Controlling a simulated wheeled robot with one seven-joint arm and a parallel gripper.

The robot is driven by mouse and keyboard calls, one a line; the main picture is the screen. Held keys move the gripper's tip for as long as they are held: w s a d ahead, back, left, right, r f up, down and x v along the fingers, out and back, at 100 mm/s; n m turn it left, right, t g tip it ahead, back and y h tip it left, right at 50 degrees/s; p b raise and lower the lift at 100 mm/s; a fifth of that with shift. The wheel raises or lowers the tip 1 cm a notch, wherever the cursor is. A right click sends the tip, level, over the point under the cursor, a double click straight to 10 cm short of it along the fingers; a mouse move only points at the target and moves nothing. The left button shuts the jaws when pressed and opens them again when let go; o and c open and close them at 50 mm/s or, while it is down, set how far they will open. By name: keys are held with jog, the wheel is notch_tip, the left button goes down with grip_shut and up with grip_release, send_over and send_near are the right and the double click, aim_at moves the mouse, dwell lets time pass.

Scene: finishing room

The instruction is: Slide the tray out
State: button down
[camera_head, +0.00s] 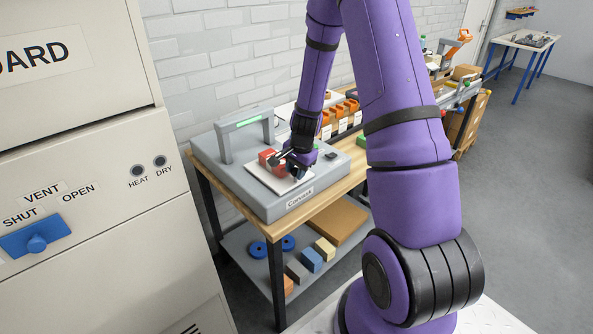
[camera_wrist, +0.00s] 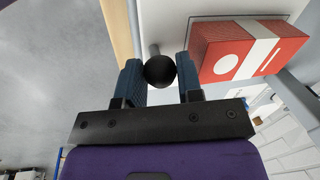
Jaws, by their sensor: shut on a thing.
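A round black knob (camera_wrist: 159,71) on a short stem stands at the tray's edge. My gripper (camera_head: 285,160) is shut on the knob, one blue finger pad on each side in the wrist view (camera_wrist: 158,80). In the head view my gripper and wrist hide the knob.
The machine (camera_head: 215,163) has a grey arch with a green light (camera_head: 243,122) and stands on a wooden bench (camera_head: 235,218). Coloured blocks lie on the lower shelf (camera_head: 240,268). A tall cabinet (camera_head: 100,190) stands close at left. Orange bins (camera_head: 340,115) are behind. Open floor (camera_head: 530,150) is at right.

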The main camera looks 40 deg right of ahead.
jog(key=shift+s, duration=0.25)
jog(key=c, duration=1.1)
grip_release()
jog(key=r, duration=0.3)
jog(key=s+r, duration=0.1)
jog(key=r, duration=0.3)
jog(key=s+r, duration=0.1)
jog(key=r, duration=0.2)
jog(key=shift+d+r, duration=0.3)
